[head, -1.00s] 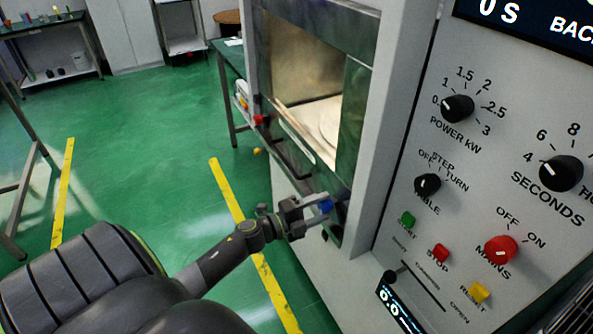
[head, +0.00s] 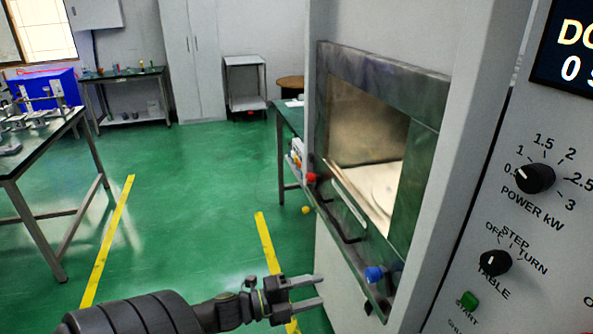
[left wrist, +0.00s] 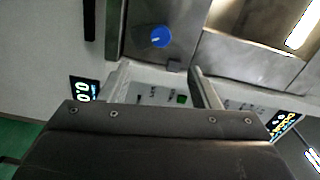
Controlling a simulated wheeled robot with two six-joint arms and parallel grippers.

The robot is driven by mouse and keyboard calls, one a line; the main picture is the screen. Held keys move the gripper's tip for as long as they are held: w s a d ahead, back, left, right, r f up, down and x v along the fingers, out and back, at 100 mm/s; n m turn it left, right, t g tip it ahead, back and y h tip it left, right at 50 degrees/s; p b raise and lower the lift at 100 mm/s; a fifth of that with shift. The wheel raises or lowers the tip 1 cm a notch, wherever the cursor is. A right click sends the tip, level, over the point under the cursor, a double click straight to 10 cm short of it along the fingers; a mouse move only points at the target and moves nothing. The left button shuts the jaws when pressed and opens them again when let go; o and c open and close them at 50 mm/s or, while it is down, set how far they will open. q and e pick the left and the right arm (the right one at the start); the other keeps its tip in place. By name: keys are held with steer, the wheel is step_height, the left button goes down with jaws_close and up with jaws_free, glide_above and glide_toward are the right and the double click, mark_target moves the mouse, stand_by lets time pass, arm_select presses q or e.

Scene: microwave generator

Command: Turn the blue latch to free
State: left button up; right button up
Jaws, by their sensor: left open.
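The blue latch (head: 375,274) is a round knob at the lower right corner of the microwave's metal-framed door (head: 430,100). In the left wrist view the blue latch (left wrist: 160,36) shows a small white mark and lies beyond the fingertips. My left gripper (head: 320,291) is open and empty, left of the latch and apart from it. Its two fingers also show in the left wrist view (left wrist: 160,80), with the control panel behind the gap. My right gripper is not in view.
A red knob (head: 311,178) is at the door's left edge, and a dark handle bar (head: 335,215) runs along its lower part. The control panel (head: 500,215) stands at the right. Green floor (head: 190,220) is clear at left; a table (head: 25,160) stands beyond it.

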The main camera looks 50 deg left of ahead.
arm_select(q)
steer(key=v, duration=0.3)
steer(key=shift+s+a, duration=0.1)
steer(key=shift+s, duration=0.05)
stand_by(0.6)
